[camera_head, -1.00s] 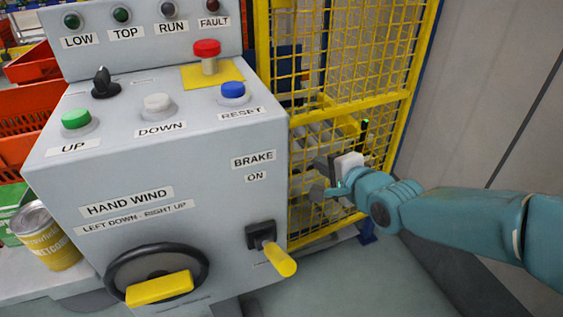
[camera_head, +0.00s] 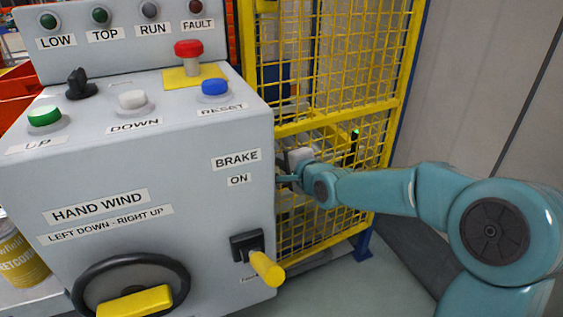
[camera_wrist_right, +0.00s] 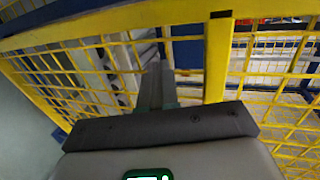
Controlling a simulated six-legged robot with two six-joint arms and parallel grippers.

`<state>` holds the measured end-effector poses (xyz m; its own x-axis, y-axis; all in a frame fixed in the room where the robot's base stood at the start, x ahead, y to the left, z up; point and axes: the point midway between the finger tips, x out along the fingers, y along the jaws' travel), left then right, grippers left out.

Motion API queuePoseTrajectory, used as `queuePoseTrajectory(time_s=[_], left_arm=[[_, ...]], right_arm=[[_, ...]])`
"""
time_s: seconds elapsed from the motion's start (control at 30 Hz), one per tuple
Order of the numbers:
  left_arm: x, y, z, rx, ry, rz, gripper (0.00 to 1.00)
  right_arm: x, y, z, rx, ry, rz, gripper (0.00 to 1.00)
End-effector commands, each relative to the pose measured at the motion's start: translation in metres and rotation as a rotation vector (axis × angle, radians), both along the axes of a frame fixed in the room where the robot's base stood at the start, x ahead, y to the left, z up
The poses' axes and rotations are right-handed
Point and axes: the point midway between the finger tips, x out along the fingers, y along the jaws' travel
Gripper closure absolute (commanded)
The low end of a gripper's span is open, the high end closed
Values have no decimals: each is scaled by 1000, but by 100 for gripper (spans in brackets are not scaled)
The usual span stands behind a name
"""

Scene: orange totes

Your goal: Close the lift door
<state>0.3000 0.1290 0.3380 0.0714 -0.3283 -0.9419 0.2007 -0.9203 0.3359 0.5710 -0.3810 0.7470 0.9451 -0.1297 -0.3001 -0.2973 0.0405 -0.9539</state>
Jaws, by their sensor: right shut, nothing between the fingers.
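The lift door appears as a yellow mesh panel in a yellow frame (camera_head: 403,75), behind and to the right of the grey control box. My right gripper (camera_head: 285,179) is at the box's right edge, in front of the mesh, and its tips are partly hard to make out there. In the right wrist view, its dark fingers (camera_wrist_right: 157,86) are together and empty, pointing at the mesh just left of a yellow upright (camera_wrist_right: 217,60). Whether they touch the mesh or frame I cannot tell. My left gripper is not in view.
The control box (camera_head: 130,175) fills the left, with buttons on top. Its yellow brake lever (camera_head: 266,268) and hand wheel (camera_head: 180,275) stick out in front. A can (camera_head: 20,262) stands at the far left. Grey floor is clear right of the box, beside a grey wall (camera_head: 480,80).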

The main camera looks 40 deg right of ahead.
Motion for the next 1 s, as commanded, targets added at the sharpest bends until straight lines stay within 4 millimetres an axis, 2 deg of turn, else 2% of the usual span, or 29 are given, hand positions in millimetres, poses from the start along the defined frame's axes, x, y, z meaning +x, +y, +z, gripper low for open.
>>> queuePoseTrajectory(time_s=[0.13,0.5,0.8,1.0], left_arm=[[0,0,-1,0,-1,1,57],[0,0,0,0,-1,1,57],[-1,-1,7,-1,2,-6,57],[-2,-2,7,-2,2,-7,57]], right_arm=[[9,-2,0,0,-1,1,100],[12,-2,0,0,0,1,100],[62,-8,1,0,1,0,100],[71,-9,2,-3,-8,0,100]])
